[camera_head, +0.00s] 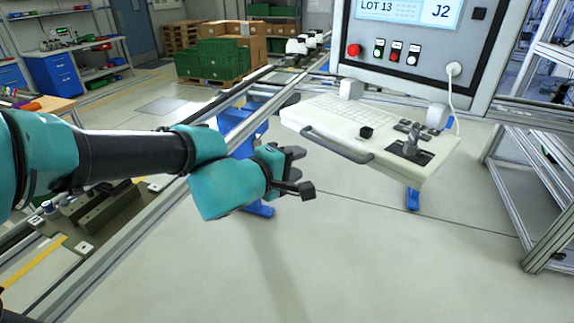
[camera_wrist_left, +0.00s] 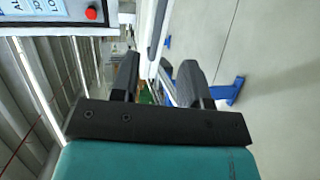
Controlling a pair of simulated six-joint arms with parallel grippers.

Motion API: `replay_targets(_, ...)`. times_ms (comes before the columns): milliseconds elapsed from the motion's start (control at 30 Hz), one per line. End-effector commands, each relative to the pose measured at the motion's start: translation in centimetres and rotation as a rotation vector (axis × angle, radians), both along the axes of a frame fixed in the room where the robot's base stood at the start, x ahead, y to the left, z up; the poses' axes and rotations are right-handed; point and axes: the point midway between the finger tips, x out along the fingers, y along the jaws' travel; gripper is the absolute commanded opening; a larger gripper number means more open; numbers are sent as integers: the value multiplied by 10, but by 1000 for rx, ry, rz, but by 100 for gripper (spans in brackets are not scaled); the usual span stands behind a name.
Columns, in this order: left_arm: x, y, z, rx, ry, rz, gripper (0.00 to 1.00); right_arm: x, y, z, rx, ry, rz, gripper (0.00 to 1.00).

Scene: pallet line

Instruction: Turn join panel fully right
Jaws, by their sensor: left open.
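The join panel is a grey control box (camera_head: 420,75) with a screen reading "LOT 13" and "J2", at the upper right of the head view. A red button (camera_head: 354,50) and several smaller knobs sit below the screen. A white keyboard shelf (camera_head: 345,119) with a dark front handle (camera_head: 337,147) and a joystick (camera_head: 411,143) extends below the box. My left gripper (camera_head: 300,170) is open and empty, left of the shelf and apart from it. In the left wrist view its two fingers (camera_wrist_left: 160,75) are spread, with the panel's corner (camera_wrist_left: 60,12) at upper left. My right gripper is out of view.
A rail frame (camera_head: 150,205) runs diagonally behind my left arm. A metal rack (camera_head: 535,190) stands at the right. Green crates and cartons (camera_head: 212,57) are at the back. The floor (camera_head: 370,260) below the shelf is clear.

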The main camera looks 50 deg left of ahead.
Motion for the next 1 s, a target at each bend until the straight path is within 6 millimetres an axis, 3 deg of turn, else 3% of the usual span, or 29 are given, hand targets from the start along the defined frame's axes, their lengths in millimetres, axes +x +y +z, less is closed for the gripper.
replay_targets(200,-17,-1,4,0,-1,1,42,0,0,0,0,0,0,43)
replay_targets(567,-20,-2,4,-1,1,0,42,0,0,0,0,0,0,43)
replay_targets(867,-19,-1,5,-7,1,0,15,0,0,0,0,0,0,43)
replay_targets(1000,-8,1,8,-62,7,0,1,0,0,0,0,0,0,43)
